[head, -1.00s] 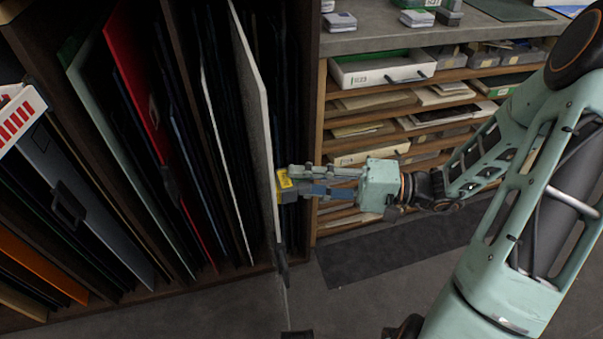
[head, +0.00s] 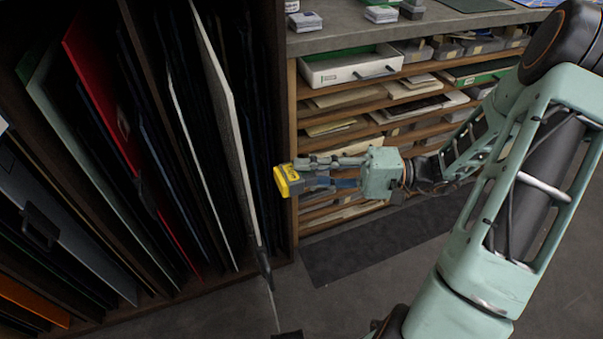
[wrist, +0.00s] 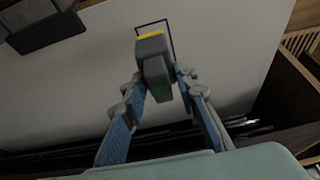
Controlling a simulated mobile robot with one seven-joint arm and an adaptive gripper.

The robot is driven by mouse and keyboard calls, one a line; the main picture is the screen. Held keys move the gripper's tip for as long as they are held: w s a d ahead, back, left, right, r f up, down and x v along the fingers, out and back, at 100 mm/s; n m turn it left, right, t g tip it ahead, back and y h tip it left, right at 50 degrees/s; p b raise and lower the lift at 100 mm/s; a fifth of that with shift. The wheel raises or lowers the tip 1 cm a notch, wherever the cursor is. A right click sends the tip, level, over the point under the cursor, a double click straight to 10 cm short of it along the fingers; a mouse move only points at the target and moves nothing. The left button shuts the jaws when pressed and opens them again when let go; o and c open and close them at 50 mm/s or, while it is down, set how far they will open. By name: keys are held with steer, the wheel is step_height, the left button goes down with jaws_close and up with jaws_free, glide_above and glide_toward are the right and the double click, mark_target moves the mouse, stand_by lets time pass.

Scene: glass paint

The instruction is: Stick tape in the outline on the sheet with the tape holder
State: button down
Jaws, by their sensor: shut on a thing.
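My gripper (head: 312,178) is shut on the tape holder (head: 288,181), a yellow and dark grey block, in the head view. The wrist view shows the holder (wrist: 151,48) between the fingertips (wrist: 159,78). The sheet (head: 232,130) is a pale panel standing upright at the rack, seen nearly edge-on. A gap shows between it and the holder. In the wrist view the sheet (wrist: 230,50) fills the background. A thin dark outline (wrist: 172,35) shows on it behind the holder, which hides its lower part. I cannot tell whether tape lies inside it.
A dark rack on the left holds several upright panels, including a red one (head: 100,90) and a pale green one (head: 80,150). Shelves with papers and a white drawer (head: 345,70) stand behind my gripper. A dark mat (head: 400,235) lies on the floor (head: 200,315).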

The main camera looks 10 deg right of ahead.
steer(key=shift+w+d, duration=0.2)
steer(key=shift+d, duration=0.5)
steer(key=shift+w+d, duration=0.2)
steer(key=shift+d, duration=0.5)
steer(key=shift+w, duration=0.1)
